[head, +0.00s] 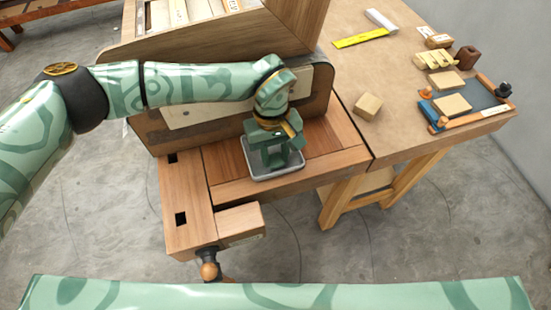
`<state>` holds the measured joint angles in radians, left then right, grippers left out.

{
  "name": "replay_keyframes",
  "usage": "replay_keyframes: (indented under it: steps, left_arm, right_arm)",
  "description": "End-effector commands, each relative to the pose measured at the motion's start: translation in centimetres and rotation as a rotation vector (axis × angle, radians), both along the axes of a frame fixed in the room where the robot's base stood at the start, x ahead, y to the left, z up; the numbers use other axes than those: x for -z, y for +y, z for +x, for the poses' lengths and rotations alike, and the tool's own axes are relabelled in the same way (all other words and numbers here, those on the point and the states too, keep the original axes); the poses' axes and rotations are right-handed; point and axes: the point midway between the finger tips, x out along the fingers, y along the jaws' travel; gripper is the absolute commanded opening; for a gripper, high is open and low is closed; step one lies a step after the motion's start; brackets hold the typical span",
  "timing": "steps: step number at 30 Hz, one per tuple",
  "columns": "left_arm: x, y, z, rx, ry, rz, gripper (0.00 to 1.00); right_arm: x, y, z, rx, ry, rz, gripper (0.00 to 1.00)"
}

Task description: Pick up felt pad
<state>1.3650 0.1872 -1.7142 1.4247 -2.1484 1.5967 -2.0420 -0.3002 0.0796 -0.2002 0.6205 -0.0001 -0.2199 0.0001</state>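My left gripper (276,160) points down over a small grey tray with a pale rim (262,178) on the wooden workbench. Its green fingers reach down into or just above the tray and cover most of its inside. I cannot make out the felt pad for sure; it may be hidden under the fingers. I cannot tell whether the fingers are apart or closed on something. My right gripper is not in view; only a green arm link of mine crosses the bottom edge.
A wooden cabinet (215,45) stands right behind the tray. A small wooden block (368,106) lies on the table to the right. A blue-grey tray (480,95) with tools and blocks is at the far right. A yellow ruler (360,39) lies at the back. A vise (208,262) is at the front.

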Motion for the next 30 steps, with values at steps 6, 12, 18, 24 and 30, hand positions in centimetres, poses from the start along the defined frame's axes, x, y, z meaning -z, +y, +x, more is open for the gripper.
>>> replay_keyframes:
  steps: [6,12,18,24,30]
  left_arm:
    - [0.0,0.0,0.0,0.0,0.0,0.0,0.1]
    - [-0.9,0.0,0.1,0.001,-0.003,0.0,0.1]
    - [-4.7,-0.1,-0.9,0.006,-0.005,-0.001,0.1]
    - [-9.8,-0.5,-5.3,0.007,-0.005,0.0,0.1]
    - [-11.6,-1.0,-10.6,0.007,-0.001,-0.001,0.1]
  right_arm:
    - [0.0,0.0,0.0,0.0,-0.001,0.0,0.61]
    - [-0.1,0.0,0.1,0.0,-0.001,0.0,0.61]
    - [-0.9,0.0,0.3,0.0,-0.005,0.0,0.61]
    - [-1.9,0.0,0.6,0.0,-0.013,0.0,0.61]
    - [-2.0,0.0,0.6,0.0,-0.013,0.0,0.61]
